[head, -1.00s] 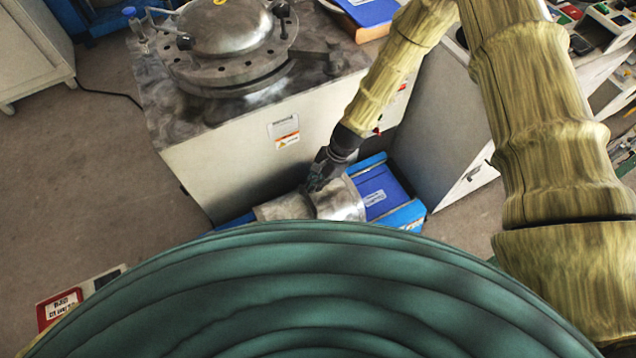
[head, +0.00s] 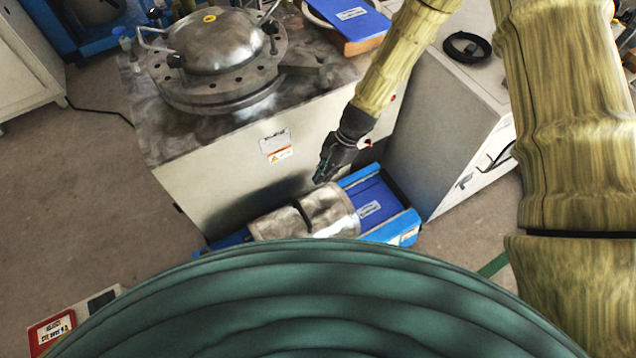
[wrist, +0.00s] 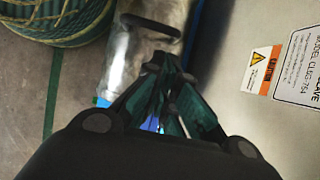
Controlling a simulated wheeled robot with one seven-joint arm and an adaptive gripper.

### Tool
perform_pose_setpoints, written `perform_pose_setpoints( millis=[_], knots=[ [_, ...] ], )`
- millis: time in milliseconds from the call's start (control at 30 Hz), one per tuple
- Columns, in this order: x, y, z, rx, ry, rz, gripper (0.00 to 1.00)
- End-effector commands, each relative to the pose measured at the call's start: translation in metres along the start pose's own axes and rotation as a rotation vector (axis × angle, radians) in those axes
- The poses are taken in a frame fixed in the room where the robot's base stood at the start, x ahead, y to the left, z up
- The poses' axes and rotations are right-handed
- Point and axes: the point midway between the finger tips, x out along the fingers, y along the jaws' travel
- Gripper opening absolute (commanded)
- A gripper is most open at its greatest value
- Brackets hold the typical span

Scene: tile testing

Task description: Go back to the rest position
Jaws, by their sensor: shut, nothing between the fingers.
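My gripper (head: 322,176) hangs from my arm in the head view, above the far edge of a silvery metal cylinder with a dark handle (head: 330,212). In the wrist view my gripper (wrist: 163,62) has its fingertips together with nothing between them. The metal cylinder (wrist: 122,62) lies beyond the fingertips there, and its dark handle (wrist: 150,26) shows near them. I cannot tell the exact gap between the fingertips and the cylinder.
The cylinder lies on a blue machine (head: 403,225). Behind it stands a white cabinet (head: 225,185) with a round metal vessel (head: 215,50) on top. A grey cabinet (head: 440,120) stands to the right. Open floor (head: 90,190) lies at left.

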Motion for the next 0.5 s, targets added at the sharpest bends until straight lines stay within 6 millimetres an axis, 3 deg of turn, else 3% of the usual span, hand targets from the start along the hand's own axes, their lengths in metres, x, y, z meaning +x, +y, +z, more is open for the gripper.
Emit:
perform_pose_setpoints(
  millis=[200, 500],
  knots=[
    [-0.0114, 0.0002, -0.0001, 0.0, 0.0, 0.0, 0.0],
    [-0.0099, 0.0058, -0.0025, -0.009, 0.009, 0.005, 0.0]
  ],
)
